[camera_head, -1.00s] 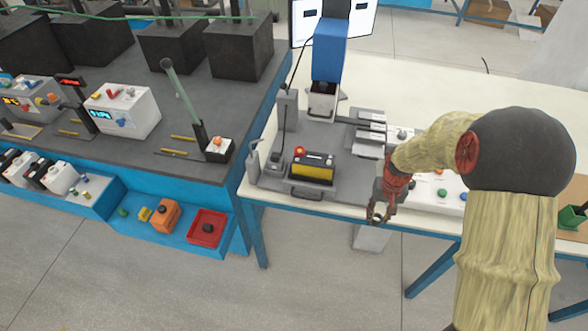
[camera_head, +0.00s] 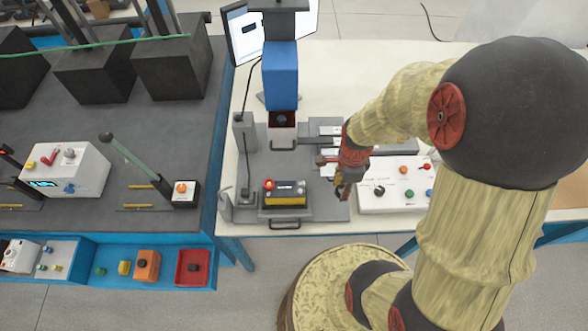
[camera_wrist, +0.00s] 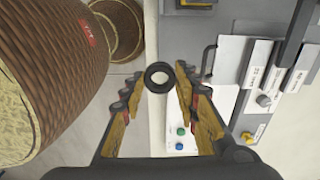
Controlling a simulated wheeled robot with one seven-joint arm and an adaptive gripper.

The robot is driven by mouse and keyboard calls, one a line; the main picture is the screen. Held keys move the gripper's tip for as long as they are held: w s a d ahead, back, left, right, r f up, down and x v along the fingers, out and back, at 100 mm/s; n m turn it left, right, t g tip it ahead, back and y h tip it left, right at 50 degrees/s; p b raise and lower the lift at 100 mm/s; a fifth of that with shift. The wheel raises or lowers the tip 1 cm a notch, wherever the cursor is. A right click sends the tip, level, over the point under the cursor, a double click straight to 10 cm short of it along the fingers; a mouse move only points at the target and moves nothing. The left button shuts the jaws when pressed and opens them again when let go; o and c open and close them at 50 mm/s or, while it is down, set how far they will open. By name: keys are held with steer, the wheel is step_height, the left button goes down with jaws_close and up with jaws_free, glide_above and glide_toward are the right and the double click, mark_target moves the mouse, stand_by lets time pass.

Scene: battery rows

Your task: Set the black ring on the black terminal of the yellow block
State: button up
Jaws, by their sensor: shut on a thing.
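The yellow block (camera_head: 286,199) has a dark top and sits on a grey fixture on the white table. A red terminal (camera_head: 269,184) stands at its left end. The black terminal is too small to make out against the dark top. My gripper (camera_head: 342,189) is right of the block, above the table's front part. In the wrist view, my gripper (camera_wrist: 158,82) is shut on the black ring (camera_wrist: 159,67), which sits between the fingertips with its hole facing the camera. The ring is too small to tell in the head view.
A white control box (camera_head: 392,199) with coloured buttons lies right of my gripper. A blue press (camera_head: 281,75) stands behind the block. A grey handle (camera_head: 285,225) is in front of the block. A blue bench (camera_head: 222,222) with a red tray (camera_head: 192,283) is to the left.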

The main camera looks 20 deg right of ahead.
glide_above(300, 190)
steer(key=f, duration=0.8)
steer(key=shift+s+d+f, duration=0.3)
steer(key=shift+d+f, duration=0.05)
steer(key=shift+w+a+f, duration=0.3)
steer(key=shift+a+f, duration=0.05)
steer(key=shift+f, duration=0.25)
steer(key=shift+f+p, duration=0.35)
steer(key=shift+f, duration=1.05)
steer(key=shift+f, duration=0.2)
steer(key=o, duration=0.8)
